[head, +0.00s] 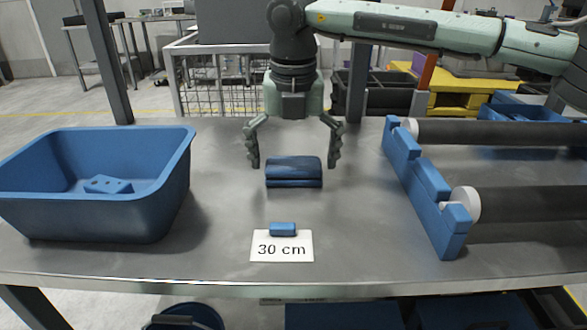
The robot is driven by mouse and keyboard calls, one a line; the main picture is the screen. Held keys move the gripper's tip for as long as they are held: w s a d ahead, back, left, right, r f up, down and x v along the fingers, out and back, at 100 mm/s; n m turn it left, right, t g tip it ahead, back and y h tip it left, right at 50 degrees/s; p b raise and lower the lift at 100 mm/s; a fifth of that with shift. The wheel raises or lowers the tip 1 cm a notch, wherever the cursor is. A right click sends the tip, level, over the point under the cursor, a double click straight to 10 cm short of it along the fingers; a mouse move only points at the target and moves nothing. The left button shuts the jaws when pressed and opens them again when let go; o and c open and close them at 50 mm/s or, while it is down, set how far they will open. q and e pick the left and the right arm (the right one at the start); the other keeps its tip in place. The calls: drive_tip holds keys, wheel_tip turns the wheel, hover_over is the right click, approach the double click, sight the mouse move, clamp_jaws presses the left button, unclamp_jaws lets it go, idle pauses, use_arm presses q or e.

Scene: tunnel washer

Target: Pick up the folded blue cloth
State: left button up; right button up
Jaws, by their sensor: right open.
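The folded blue cloth (293,173) lies on the grey metal table (225,225), near its middle. It shows stacked folds with the rounded edge towards me. My right gripper (294,163) points down from above, its two fingers spread wide. One finger is to the left of the cloth and the other to the right, with gaps between them and the cloth. The fingertips look close to the height of the cloth; whether they touch the table I cannot tell. Nothing is held. My left gripper is not in view.
A blue tub (165,190) with a small blue piece (108,184) inside stands at the left. A white card (282,249) reading "30 cm", with a small blue block (283,229), lies in front of the cloth. A blue notched rack (425,190) with rollers (500,132) is at the right.

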drive_tip(key=shift+f, duration=0.1)
drive_tip(key=shift+c, duration=0.6)
drive_tip(key=c, duration=0.9)
